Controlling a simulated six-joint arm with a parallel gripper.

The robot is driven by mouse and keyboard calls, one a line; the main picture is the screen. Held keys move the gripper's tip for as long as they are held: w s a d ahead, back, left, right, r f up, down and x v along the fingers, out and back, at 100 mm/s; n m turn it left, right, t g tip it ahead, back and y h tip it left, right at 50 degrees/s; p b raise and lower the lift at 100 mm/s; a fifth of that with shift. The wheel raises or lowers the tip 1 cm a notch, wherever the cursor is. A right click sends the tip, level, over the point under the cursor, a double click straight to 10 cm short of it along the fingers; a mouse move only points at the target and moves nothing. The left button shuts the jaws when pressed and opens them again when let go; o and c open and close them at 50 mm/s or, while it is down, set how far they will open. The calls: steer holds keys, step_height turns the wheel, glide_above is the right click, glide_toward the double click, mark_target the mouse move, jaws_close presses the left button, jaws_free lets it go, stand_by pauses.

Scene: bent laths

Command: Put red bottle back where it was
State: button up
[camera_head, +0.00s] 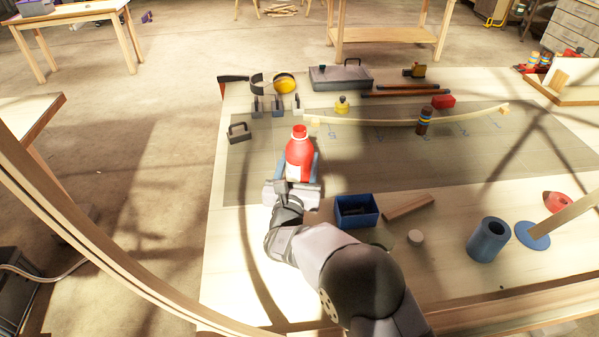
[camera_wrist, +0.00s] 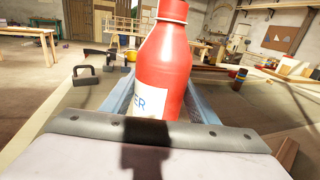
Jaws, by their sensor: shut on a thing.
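A blue bin (camera_head: 356,211), a wooden block (camera_head: 409,207) and a blue cylinder (camera_head: 488,240) lie to the right. The grey mat right of the bottle is mostly clear.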

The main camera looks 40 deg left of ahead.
mark_target(299, 175)
steer(key=shift+f+p, duration=0.6)
steer(key=shift+f, duration=1.5)
steer(key=shift+f, duration=0.2)
steer(key=o, duration=1.2)
steer(key=shift+r, duration=0.1)
steer(key=shift+r, duration=0.15)
steer(key=shift+s+d, duration=0.15)
steer(key=shift+s, duration=0.1)
steer(key=shift+b+v, duration=1.25)
steer(key=shift+v, duration=2.2)
